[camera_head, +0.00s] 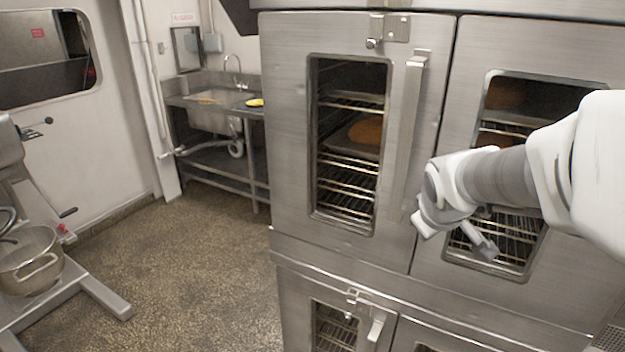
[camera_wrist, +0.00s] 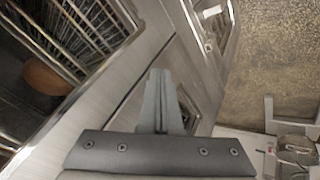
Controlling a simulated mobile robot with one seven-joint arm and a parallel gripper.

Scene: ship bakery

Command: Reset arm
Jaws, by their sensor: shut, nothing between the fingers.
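My arm reaches in from the right in the head view. My gripper (camera_head: 487,251) hangs in front of the right oven door (camera_head: 570,262), near the lower part of its window. In the wrist view my gripper (camera_wrist: 157,75) shows its two grey fingers pressed together, with nothing between them. The left oven door (camera_head: 288,130) is closed, with a long vertical handle (camera_head: 408,135) on its right side. My gripper is to the right of that handle and below its middle. I cannot tell how far the fingertips are from the door.
Bread (camera_head: 366,131) sits on a rack behind the left window. A lower oven (camera_head: 300,300) with a small handle (camera_head: 377,327) is below. A sink (camera_head: 213,118) stands at the back. A mixer with a steel bowl (camera_head: 30,262) is at far left. The floor (camera_head: 190,260) between is clear.

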